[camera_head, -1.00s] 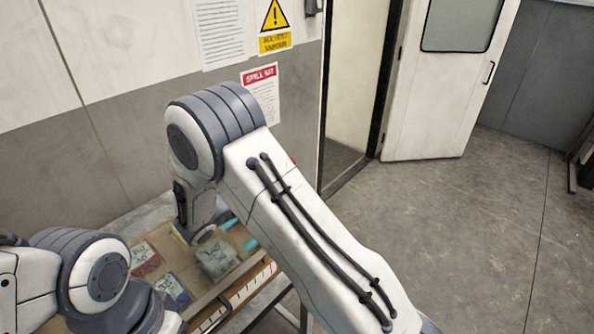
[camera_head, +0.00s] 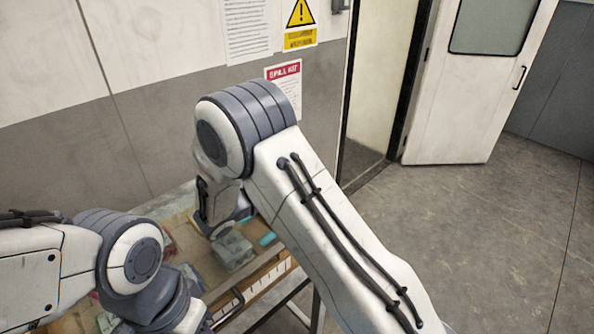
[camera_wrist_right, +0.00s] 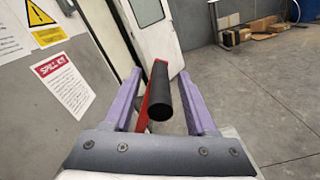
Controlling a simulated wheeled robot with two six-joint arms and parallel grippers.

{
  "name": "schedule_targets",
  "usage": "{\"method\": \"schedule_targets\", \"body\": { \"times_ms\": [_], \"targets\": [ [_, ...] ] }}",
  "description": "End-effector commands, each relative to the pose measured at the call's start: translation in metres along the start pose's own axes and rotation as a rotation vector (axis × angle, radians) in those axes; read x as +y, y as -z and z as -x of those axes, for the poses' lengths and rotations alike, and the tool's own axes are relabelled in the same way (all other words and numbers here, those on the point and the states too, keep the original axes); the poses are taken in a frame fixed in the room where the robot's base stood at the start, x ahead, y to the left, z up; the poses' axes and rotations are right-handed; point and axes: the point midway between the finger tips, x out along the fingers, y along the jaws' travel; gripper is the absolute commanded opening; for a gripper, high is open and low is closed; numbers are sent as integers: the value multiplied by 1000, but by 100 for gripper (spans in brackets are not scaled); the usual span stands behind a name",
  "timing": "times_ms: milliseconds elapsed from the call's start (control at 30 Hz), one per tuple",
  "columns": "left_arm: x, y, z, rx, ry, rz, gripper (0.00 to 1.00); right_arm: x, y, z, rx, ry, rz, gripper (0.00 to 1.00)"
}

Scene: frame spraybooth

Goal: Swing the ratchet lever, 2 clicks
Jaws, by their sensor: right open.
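The ratchet lever shows in the right wrist view as a red bar (camera_wrist_right: 145,108) with a black cylindrical grip (camera_wrist_right: 160,92). My right gripper (camera_wrist_right: 159,72) has two purple fingers spread apart. The black grip lies between them in the picture, with a gap visible on both sides; I cannot tell how deep it sits between them. In the head view my own right arm covers the lever and the right gripper. My left arm comes in at the lower left of the head view, and its gripper does not show.
A bench (camera_head: 180,205) against the wall carries a grey block (camera_head: 233,250) and other small items. A spill kit notice (camera_head: 284,82) and a warning sign (camera_head: 300,22) hang on the wall. A white door (camera_head: 480,90) stands open. The floor (camera_head: 470,240) at right is clear.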

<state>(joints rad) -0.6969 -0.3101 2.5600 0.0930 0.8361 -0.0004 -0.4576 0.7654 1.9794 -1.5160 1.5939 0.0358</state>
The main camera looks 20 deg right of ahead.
Motion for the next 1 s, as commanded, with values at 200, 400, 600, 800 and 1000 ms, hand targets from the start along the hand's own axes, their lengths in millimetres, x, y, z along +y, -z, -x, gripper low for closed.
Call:
{"method": "schedule_targets", "body": {
  "times_ms": [200, 400, 600, 800, 1000],
  "targets": [
    [-1, 0, -10, 0, 0, 0, 50, 0, 3, 26, 2, -5, -1, 57],
    [-2, -1, -21, 0, 0, 0, 50, 0, 3, 67, 3, -6, -3, 57],
    [-2, -1, -26, 0, 0, 0, 50, 0, 2, 96, 1, -3, -1, 57],
    [-2, -2, -27, 0, 0, 0, 50, 0, 0, 105, 0, 0, 0, 57],
    [-2, -1, -27, 0, 0, 0, 50, 0, 0, 105, 0, 0, 0, 57]
  ]
}}
